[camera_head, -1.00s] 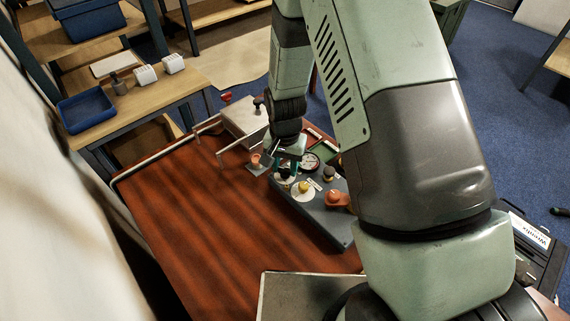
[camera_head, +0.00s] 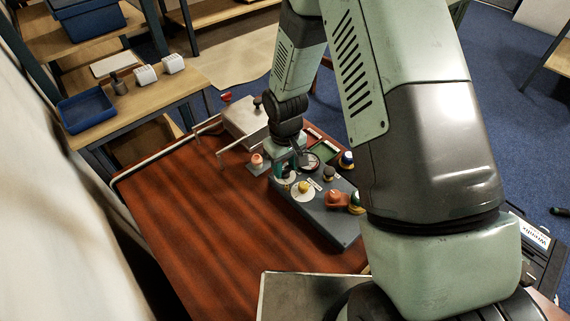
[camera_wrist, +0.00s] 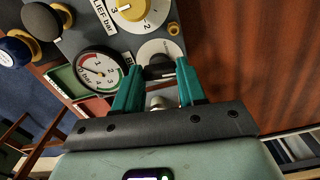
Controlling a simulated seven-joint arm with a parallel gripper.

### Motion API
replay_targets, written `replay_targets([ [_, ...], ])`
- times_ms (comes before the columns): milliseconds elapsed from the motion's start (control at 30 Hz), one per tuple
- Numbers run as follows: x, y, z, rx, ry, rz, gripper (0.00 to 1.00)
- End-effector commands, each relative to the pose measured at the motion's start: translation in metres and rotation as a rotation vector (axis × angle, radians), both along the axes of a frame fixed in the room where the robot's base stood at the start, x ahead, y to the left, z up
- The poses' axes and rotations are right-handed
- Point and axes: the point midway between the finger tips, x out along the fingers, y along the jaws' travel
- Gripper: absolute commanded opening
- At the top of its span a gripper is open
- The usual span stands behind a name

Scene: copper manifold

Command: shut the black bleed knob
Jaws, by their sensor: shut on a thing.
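The black bleed knob (camera_wrist: 158,72) sits on a round pale dial plate (camera_wrist: 160,48) in the wrist view. My gripper (camera_wrist: 157,68) has its two teal fingers on either side of the knob, shut on it. In the head view my gripper (camera_head: 287,171) points down at the far left end of the grey manifold panel (camera_head: 322,222). There the fingers and wrist largely hide the knob.
Close by are a pressure gauge (camera_wrist: 100,73), a yellow relief knob (camera_head: 304,187) on a white dial, a dark knob (camera_wrist: 41,21), a blue knob (camera_head: 346,159) and an orange part (camera_head: 338,199). A red-topped fitting (camera_head: 257,160) stands left of my gripper. The red-brown bench (camera_head: 200,225) is clear in front.

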Motion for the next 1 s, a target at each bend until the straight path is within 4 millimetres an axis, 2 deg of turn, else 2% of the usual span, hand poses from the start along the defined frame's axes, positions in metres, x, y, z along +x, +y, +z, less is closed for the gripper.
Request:
replay_targets([
  [300,0.0001,-0.0003,0.0004,-0.001,0.0,0.119,0.1],
  [833,0.0001,-0.0002,0.0004,-0.001,-0.001,0.143,0.1],
  [867,0.0001,-0.0002,0.0004,-0.001,-0.001,0.143,0.42],
  [1000,0.0001,-0.0001,0.0003,-0.001,-0.001,0.142,0.63],
])
